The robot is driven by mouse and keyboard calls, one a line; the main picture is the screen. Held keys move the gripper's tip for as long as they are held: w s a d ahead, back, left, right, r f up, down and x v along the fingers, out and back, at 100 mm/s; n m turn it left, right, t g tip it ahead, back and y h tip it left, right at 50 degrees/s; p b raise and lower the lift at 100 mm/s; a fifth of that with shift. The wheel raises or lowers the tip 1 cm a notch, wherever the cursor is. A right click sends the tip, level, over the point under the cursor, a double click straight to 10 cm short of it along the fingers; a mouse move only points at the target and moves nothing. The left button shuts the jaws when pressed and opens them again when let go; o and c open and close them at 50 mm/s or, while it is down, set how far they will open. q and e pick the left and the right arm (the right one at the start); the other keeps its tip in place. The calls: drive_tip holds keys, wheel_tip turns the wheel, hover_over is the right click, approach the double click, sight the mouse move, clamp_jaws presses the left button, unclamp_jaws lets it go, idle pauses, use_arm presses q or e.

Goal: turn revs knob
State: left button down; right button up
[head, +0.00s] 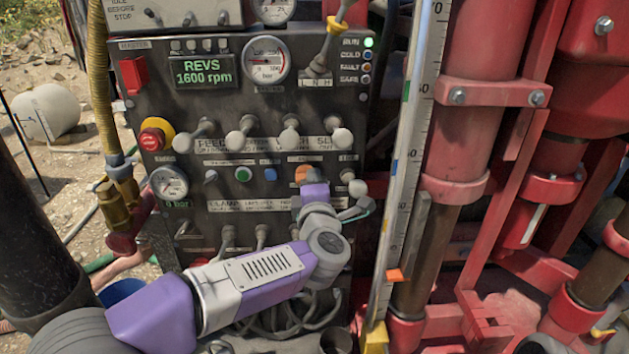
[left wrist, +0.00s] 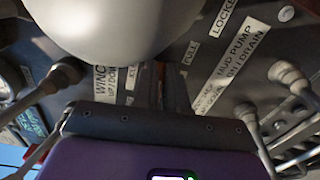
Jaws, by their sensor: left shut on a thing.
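The control panel (head: 135,80) stands upright in front of me, with a green REVS display (head: 205,72) reading 1600 rpm. An orange round knob (head: 302,173), which I take as the revs knob, sits on its lower right part and is partly hidden by my left gripper. My left gripper (head: 314,184) reaches the panel from below and is shut on this knob. In the left wrist view the fingers (left wrist: 160,85) point at the panel, with a sliver of orange by their tips. The knob's label and pointer are hidden. My right gripper is in neither view.
A row of ball-ended levers (head: 248,127) runs just above the gripper; one large pale ball (left wrist: 115,25) is close to the fingers in the wrist view. A red emergency button (head: 152,139) is at left. A ruled mast strip (head: 404,160) and red pipes stand right of the panel.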

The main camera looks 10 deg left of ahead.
use_arm(q)
drive_tip(key=c, duration=1.2)
unclamp_jaws()
drive_tip(key=shift+s, duration=0.1)
drive_tip(key=b+v, duration=0.1)
drive_tip(key=v, duration=0.6)
drive_tip(key=shift+s+d, duration=0.1)
drive_tip(key=shift+s, duration=0.1)
